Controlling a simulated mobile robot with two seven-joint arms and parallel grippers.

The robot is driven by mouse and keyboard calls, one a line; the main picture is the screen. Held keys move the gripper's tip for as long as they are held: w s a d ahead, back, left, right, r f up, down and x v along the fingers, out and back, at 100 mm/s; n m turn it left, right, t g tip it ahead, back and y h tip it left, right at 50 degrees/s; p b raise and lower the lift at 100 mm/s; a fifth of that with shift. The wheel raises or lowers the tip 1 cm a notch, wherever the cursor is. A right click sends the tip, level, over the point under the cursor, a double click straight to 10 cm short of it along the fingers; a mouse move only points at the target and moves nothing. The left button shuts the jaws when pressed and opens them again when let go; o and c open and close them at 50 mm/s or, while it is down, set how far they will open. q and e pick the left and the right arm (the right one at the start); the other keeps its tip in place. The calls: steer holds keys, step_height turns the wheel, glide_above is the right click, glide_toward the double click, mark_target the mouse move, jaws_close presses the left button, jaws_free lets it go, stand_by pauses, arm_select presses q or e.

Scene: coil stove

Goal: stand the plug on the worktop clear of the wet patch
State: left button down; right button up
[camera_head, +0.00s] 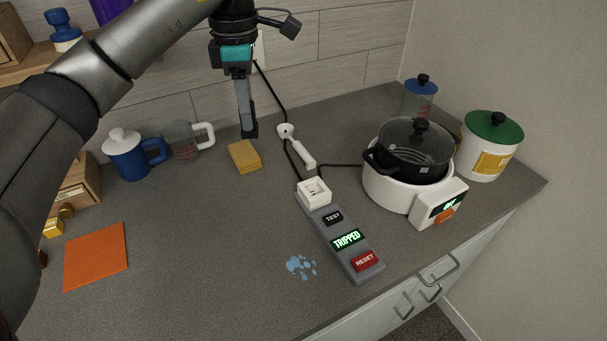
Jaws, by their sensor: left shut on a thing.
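The white plug (303,154), as I take it, lies tilted on the worktop (205,235); a dark cord meets its lower end. A round white piece with a dark centre sits at its upper left. The blue wet patch (300,266) is nearer the front, left of the grey switch box (340,240). The box has a white socket (313,190) at its far end, which looks empty, and a green TRIPPED display. My left gripper (249,133) points down, left of the plug and apart from it. It is shut; what it grips is hard to make out. My right gripper is out of view.
A yellow sponge (244,157) is just below the left fingertips. The white stove (388,188) with a black pot (414,160) stands at the right, beside a green-lidded canister (490,150). Mugs stand at the back left. An orange cloth (95,256) lies front left; the middle-left worktop is clear.

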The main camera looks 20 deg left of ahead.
arm_select(q)
step_height(320, 180, down, 20)
steer(key=shift+r+b, duration=0.1)
steer(key=shift+b, duration=0.45)
steer(key=shift+f, duration=0.25)
steer(key=c, duration=0.5)
jaws_free()
steer(key=shift+r, duration=0.1)
step_height(320, 180, up, 12)
steer(key=shift+r, duration=0.15)
